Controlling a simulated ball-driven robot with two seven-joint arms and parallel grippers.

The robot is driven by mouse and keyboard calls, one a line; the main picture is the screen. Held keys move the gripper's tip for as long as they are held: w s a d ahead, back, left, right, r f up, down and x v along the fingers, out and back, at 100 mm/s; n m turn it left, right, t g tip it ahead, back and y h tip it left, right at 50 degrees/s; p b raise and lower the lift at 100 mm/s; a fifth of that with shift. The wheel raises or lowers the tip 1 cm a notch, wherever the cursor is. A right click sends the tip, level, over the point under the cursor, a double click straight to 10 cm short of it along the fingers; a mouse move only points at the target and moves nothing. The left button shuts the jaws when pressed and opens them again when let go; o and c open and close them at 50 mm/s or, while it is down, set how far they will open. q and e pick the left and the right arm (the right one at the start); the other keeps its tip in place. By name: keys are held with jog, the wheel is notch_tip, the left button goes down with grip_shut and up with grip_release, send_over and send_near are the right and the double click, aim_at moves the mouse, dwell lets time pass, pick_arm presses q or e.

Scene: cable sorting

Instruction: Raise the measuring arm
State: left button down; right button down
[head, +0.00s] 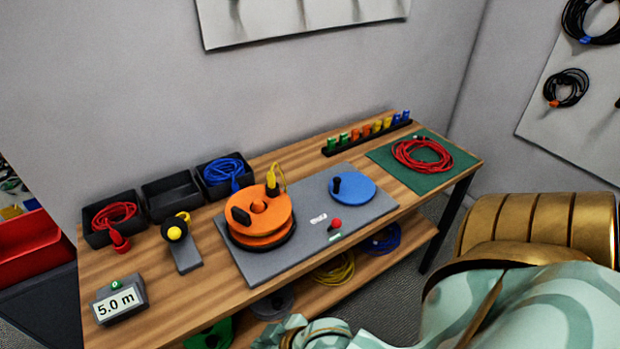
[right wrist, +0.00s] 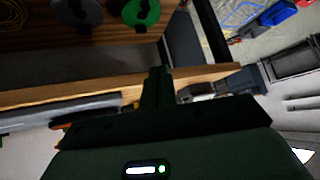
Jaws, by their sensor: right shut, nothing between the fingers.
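The measuring device stands on the table left of the orange reel in the head view, with a black-and-yellow wheel (head: 175,233) above a grey base (head: 187,260). I cannot tell the measuring arm's exact angle. A length display (head: 118,302) at the front left reads 5.0 m. An orange reel (head: 262,218) with a yellow cable end on it sits on a grey board (head: 318,232). My right gripper (right wrist: 157,86) is shut and empty in the right wrist view, near the table edge. My left gripper is not in view.
Black bins (head: 172,196) line the table's back left, two holding red and blue cables. A blue disc (head: 352,190) lies on the board. A red cable (head: 420,154) lies on a green mat (head: 458,158). Coloured connectors (head: 368,132) stand at the back. Spools sit on the lower shelf.

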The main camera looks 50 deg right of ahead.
jog(key=s+d+f+n+g+h+p, duration=0.1)
jog(key=s+d+f+n+g+h, duration=0.2)
jog(key=s+d+f+n, duration=0.1)
jog(key=shift+s+d+f+h+p, duration=0.4)
jog(key=shift+s+d+f, duration=0.35)
jog(key=shift+d+f, duration=0.85)
jog(key=shift+d+r, duration=0.15)
jog(key=shift+r, duration=0.1)
jog(key=s+a+f+m+g+y, duration=0.1)
jog(key=s+f, duration=0.8)
jog(key=f, duration=0.6)
jog(key=s+d+f+g, duration=0.1)
jog(key=s+f+g, duration=0.1)
jog(key=s+f, duration=0.3)
jog(key=s+d+f+m+g, duration=0.1)
jog(key=s+f, duration=0.4)
jog(key=s, duration=0.7)
jog(key=shift+s+d+g, duration=0.25)
jog(key=shift+d+g, duration=0.05)
jog(key=shift+g, duration=0.1)
